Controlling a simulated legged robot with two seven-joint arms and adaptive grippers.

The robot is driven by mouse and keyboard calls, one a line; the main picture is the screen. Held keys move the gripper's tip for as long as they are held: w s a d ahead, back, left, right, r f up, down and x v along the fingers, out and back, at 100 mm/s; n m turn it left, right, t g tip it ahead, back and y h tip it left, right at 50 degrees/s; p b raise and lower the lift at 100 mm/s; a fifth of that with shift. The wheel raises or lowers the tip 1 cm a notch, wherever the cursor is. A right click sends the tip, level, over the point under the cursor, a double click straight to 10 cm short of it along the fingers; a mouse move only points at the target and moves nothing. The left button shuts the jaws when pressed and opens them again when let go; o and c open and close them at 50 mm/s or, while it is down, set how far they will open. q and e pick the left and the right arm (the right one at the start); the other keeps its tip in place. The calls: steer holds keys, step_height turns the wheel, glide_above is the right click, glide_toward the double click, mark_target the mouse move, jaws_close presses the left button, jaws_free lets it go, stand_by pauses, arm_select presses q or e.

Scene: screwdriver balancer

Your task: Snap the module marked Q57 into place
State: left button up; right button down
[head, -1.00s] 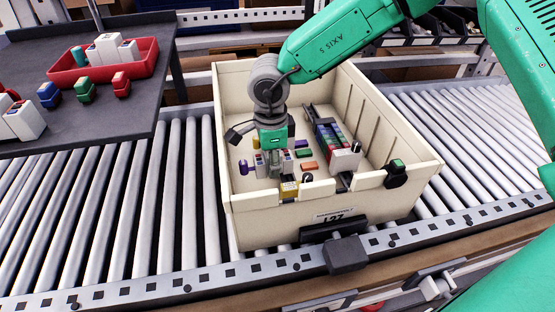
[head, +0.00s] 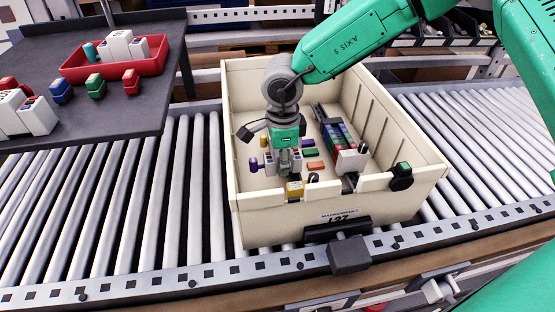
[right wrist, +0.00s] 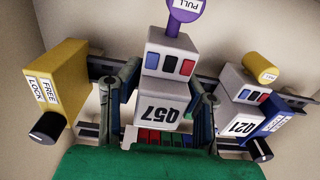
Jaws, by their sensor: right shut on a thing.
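The module marked Q57 (right wrist: 161,100) is a white block with a dark-and-coloured window row and a purple PULL tab (right wrist: 186,14). My right gripper (right wrist: 162,112) is shut on it, one finger on each side. In the head view my right gripper (head: 288,160) points down inside the cream bin (head: 270,218) and partly hides the module. A dark rail (right wrist: 103,66) runs behind the module; I cannot tell whether the module is seated on it. A yellow FREE LOCK block (right wrist: 52,88) stands to its left, and the module marked Q21 (right wrist: 240,108) to its right. My left gripper is not in view.
A second rail with coloured modules (head: 332,128) lies in the bin's right part. Loose green and orange pieces (head: 315,165) lie between. The bin stands on a roller conveyor (head: 150,190). A dark table (head: 105,115) at the left holds a red tray (head: 75,73).

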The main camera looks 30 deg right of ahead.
steer(key=shift+d+f+p, duration=0.1)
steer(key=shift+d+p, duration=0.25)
steer(key=shift+d, duration=0.75)
steer(key=shift+a, duration=0.6)
steer(key=shift+d, duration=0.7)
steer(key=shift+a+p, duration=0.3)
steer(key=shift+p, duration=0.35)
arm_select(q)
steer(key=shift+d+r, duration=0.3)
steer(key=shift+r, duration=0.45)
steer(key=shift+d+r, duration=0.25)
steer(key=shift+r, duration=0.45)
arm_select(e)
steer(key=shift+d, duration=0.55)
arm_select(q)
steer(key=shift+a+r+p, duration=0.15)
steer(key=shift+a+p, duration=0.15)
steer(key=shift+p, duration=0.15)
arm_select(e)
steer(key=shift+a+f, duration=0.3)
steer(key=shift+f, duration=0.05)
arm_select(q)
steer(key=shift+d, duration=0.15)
arm_select(e)
steer(key=shift+d+f, duration=0.1)
steer(key=shift+d, duration=0.1)
